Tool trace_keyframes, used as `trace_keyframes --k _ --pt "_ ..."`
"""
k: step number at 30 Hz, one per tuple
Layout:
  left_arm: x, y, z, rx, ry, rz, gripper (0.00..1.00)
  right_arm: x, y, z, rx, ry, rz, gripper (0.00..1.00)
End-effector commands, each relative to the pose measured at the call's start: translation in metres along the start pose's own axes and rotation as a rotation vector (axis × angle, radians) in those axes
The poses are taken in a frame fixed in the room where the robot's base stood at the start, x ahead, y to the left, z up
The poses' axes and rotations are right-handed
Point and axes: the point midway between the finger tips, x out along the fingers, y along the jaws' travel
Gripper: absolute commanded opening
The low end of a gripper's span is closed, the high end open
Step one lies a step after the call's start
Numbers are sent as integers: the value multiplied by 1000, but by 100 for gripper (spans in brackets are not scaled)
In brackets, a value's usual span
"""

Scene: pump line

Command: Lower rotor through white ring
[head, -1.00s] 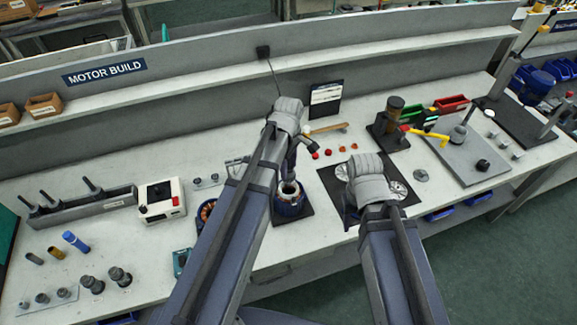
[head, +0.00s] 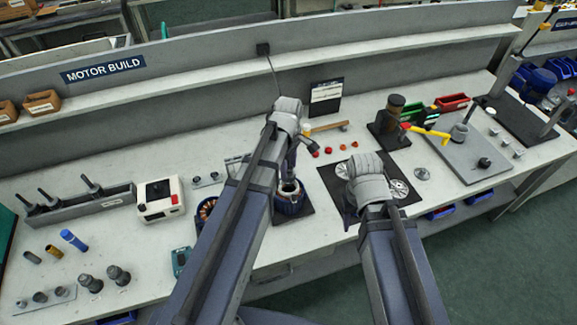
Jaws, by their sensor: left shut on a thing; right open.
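A blue motor housing (head: 290,206) with a white ring (head: 290,188) at its top stands on a dark mat, just right of my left forearm. My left gripper (head: 297,146) is above and behind the housing, pointing down. It is shut on a slim part, taken to be the rotor (head: 291,164), mostly hidden behind the wrist and forearm. The part hangs over the ring's opening; I cannot tell whether its lower end is inside. My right gripper (head: 359,205) is open over the dark mat to the right; its fingers are mostly hidden by its wrist.
A yellow-handled lever (head: 424,132) and a grey plate (head: 468,158) stand at the right. Several red caps and a wooden-handled tool (head: 326,128) lie behind the housing. A white box (head: 160,198) and grey rack (head: 85,205) stand left. The front right bench edge is near my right arm.

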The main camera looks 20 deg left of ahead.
Motion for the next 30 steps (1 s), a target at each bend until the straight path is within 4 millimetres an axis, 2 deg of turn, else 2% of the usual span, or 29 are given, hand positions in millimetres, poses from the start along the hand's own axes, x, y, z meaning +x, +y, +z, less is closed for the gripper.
trace_keyframes --k 30 --pt "10 0 0 0 0 0 0 10 -1 -1 0 0 0 50"
